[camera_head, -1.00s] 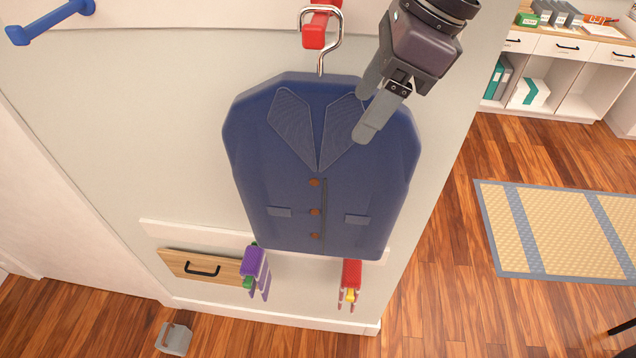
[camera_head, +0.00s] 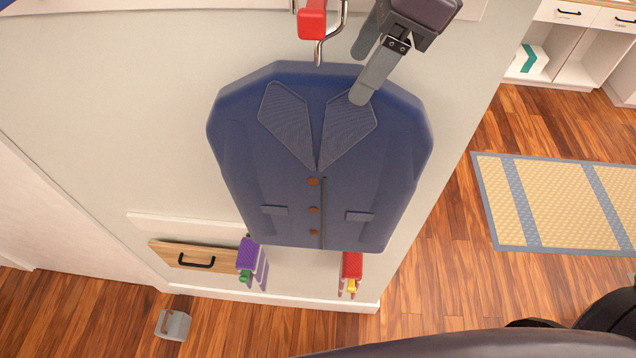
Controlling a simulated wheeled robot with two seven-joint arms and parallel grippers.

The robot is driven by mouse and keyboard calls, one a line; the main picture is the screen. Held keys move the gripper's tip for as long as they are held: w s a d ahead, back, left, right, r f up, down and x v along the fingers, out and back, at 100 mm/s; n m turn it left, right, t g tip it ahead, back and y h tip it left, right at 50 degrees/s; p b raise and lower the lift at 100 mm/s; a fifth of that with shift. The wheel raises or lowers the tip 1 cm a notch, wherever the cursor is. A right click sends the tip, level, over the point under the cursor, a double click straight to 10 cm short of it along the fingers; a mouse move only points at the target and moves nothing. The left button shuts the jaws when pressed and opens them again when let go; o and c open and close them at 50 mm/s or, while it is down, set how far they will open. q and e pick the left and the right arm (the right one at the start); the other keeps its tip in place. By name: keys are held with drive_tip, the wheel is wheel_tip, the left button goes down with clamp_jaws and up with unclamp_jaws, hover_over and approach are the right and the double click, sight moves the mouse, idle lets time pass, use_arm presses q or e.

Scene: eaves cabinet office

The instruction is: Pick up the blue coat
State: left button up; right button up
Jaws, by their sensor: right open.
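The blue coat (camera_head: 350,190) hangs upright against the pale wall panel in the middle of the head view. It has patterned lapels and brown buttons. Its metal hanger hook (camera_head: 320,50) goes up to a red peg (camera_head: 312,20) at the top edge. My right gripper (camera_head: 358,75) comes in from the top, right of the hook. Its two fingers are apart with nothing between them. One fingertip overlaps the coat's upper right lapel in the picture; I cannot tell whether it touches. My left gripper is not in view.
A grey object (camera_head: 173,324) lies on the wooden floor. A woven mat (camera_head: 556,203) lies at right, near white shelving (camera_head: 560,50).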

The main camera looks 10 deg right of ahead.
sight(347, 89)
drive_tip(key=x, duration=0.2)
drive_tip(key=shift+w+f+p, duration=0.15)
drive_tip(key=shift+f+p, duration=0.15)
drive_tip(key=x, duration=0.1)
drive_tip(key=p+x, duration=0.1)
drive_tip(key=shift+w+a+f, duration=0.1)
drive_tip(key=shift+w+f, duration=0.15)
drive_tip(key=shift+f, duration=0.05)
drive_tip(key=shift+s, duration=0.15)
drive_tip(key=shift+c, duration=0.3)
drive_tip(key=c, duration=1.2)
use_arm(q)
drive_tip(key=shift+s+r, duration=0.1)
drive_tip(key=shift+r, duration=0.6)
